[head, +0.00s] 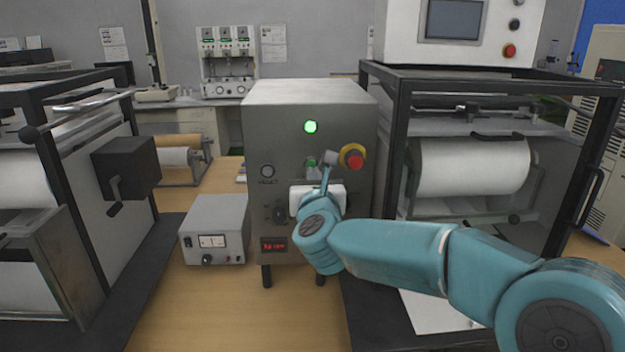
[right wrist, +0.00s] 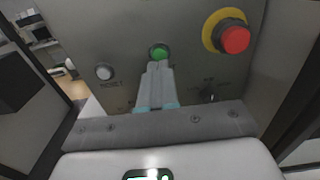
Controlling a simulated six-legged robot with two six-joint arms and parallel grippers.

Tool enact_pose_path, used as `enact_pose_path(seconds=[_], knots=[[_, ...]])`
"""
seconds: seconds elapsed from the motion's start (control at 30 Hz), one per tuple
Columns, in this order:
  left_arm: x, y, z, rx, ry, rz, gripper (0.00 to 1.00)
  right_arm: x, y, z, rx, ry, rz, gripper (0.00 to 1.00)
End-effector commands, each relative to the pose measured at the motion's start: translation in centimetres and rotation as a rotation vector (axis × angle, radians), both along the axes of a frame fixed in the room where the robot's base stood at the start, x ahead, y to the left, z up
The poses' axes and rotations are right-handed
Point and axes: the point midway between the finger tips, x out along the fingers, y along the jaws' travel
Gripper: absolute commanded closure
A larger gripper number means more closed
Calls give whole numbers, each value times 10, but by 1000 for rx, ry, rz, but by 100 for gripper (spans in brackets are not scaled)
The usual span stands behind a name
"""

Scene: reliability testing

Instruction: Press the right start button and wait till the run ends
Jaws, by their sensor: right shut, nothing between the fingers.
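A grey control box (head: 258,130) stands in the middle of the table. A lit green lamp (head: 310,126) glows high on its front. Below it is a green button (head: 311,163), partly covered by my right gripper (head: 328,168) in the head view. In the right wrist view the green button (right wrist: 159,53) shows just past the tips of my shut, empty right gripper (right wrist: 155,66). The tips overlap its lower edge; I cannot tell whether they touch it. A small red display (head: 273,245) is lit low on the box. My left gripper is out of view.
A red emergency knob on a yellow ring (head: 352,157) sits right of the green button. A pale button (head: 267,171) is to its left. Black-framed roller machines stand left (head: 75,130) and right (head: 395,165). A small grey switch box (head: 214,225) stands left of the control box.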

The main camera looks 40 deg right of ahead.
Motion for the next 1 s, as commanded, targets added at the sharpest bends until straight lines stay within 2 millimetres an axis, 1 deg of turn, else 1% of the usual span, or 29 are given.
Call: enact_pose_path(seconds=[0.03, 0.2, 0.4, 0.5, 0.7, 1.0], knots=[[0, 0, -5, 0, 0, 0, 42, -7, 5, -1, 0, -2, 4, 100], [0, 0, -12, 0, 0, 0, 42, -30, 19, -2, 0, -2, 5, 100], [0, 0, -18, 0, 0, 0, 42, -60, 37, -1, 0, -2, 5, 100], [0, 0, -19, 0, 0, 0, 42, -70, 43, -1, 0, -1, 4, 100], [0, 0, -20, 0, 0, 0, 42, -78, 47, -1, 0, 0, 1, 100], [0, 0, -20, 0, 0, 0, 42, -79, 49, -1, 0, 1, 2, 100]])
